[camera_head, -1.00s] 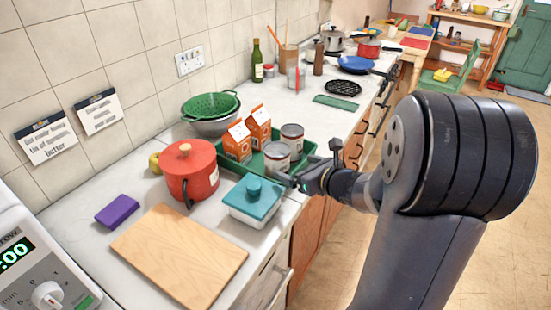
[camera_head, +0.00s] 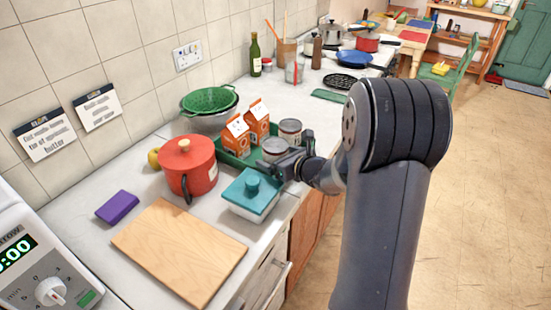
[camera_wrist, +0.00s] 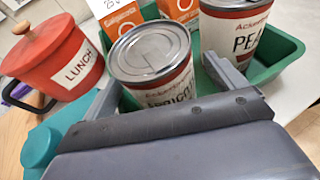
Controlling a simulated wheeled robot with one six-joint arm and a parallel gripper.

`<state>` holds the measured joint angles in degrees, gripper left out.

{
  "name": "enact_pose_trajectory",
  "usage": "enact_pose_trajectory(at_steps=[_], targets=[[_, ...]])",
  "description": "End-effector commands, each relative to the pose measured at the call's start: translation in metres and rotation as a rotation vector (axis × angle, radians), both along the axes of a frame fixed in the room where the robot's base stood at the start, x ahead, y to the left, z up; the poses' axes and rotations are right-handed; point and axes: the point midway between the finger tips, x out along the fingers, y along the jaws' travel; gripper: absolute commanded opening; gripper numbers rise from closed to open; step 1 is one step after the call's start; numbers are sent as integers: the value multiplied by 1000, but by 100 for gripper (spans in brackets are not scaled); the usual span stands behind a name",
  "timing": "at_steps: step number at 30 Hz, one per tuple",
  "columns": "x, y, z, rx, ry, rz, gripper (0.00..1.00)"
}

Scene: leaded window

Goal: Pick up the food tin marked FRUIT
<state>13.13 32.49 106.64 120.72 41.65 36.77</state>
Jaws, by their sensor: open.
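Two silver-lidded tins with white and red labels stand in a green tray (camera_head: 238,161). The nearer tin (camera_head: 272,147) has a partly hidden label; in the wrist view (camera_wrist: 153,60) its letters look like "RICO". The farther tin (camera_head: 290,128) shows "PEA" in the wrist view (camera_wrist: 236,30), the rest cut off. I can read FRUIT on neither. My gripper (camera_head: 283,165) is at the tray's near right edge, beside the nearer tin. In the wrist view its open fingers (camera_wrist: 165,84) lie on either side of that tin's front. Contact cannot be told.
Two orange cartons (camera_head: 236,135) stand behind the tins in the tray. A red pot (camera_head: 188,170) marked LUNCH is to the left. A teal-lidded box (camera_head: 250,193) is close to my gripper. A wooden board (camera_head: 180,252) lies in front. A green colander (camera_head: 209,100) is behind.

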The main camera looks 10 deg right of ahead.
Motion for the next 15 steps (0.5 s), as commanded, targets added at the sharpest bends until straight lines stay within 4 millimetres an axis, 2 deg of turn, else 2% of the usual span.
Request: enact_pose_trajectory(at_steps=[2,15], targets=[[0,0,0,0,0,0,87],[0,0,0,0,0,0,51]])
